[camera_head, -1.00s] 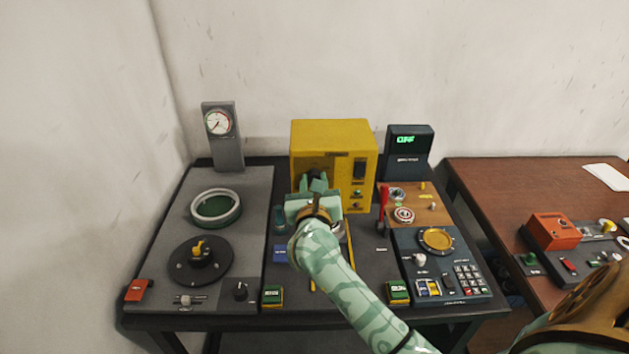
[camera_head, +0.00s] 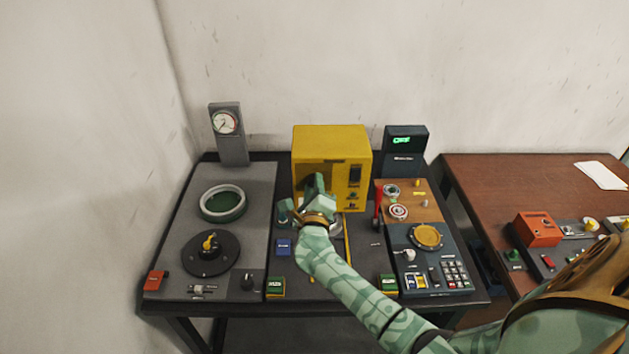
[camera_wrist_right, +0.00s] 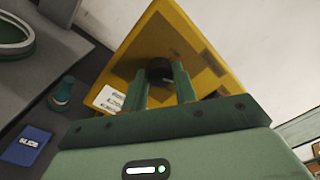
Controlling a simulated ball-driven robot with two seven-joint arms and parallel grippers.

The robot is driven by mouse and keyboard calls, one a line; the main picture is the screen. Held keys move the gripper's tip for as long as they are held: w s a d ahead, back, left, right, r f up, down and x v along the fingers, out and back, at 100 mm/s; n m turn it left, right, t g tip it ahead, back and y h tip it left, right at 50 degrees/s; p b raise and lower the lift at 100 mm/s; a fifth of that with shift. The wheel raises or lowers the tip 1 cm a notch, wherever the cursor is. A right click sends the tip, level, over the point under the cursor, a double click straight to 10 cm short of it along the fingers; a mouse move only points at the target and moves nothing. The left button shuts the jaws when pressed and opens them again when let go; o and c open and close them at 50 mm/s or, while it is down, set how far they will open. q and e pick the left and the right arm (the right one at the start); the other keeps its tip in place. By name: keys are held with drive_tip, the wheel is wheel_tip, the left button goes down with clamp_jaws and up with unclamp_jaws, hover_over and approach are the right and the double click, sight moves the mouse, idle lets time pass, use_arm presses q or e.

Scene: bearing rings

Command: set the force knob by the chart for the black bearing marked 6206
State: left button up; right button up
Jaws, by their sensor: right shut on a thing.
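The yellow box (camera_head: 332,141) stands at the back middle of the table. Its round black knob (camera_wrist_right: 160,71) shows in the right wrist view, between the green fingers of my right gripper (camera_wrist_right: 161,78), which is shut on it. In the head view my right gripper (camera_head: 316,182) is tilted in front of the box and hides the knob. A white label with small dark print (camera_wrist_right: 109,98) is on the box face, too blurred to read. I cannot pick out a black bearing marked 6206. My left gripper is not in view.
A grey panel with a green-centred ring (camera_head: 223,203) and a dial gauge (camera_head: 225,123) lie left. A dark keypad unit (camera_head: 457,273), a brown board with rings (camera_head: 420,205) and a red lever (camera_head: 377,212) lie right. A blue block (camera_head: 284,247) sits near my forearm.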

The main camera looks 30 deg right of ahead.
drive_tip(key=shift+n+p, duration=0.5)
drive_tip(key=shift+n, duration=0.2)
drive_tip(key=shift+f, duration=0.1)
drive_tip(key=o, duration=1)
drive_tip(key=shift+s+a, duration=0.1)
drive_tip(key=v, duration=1.6)
drive_tip(key=shift+s, duration=0.1)
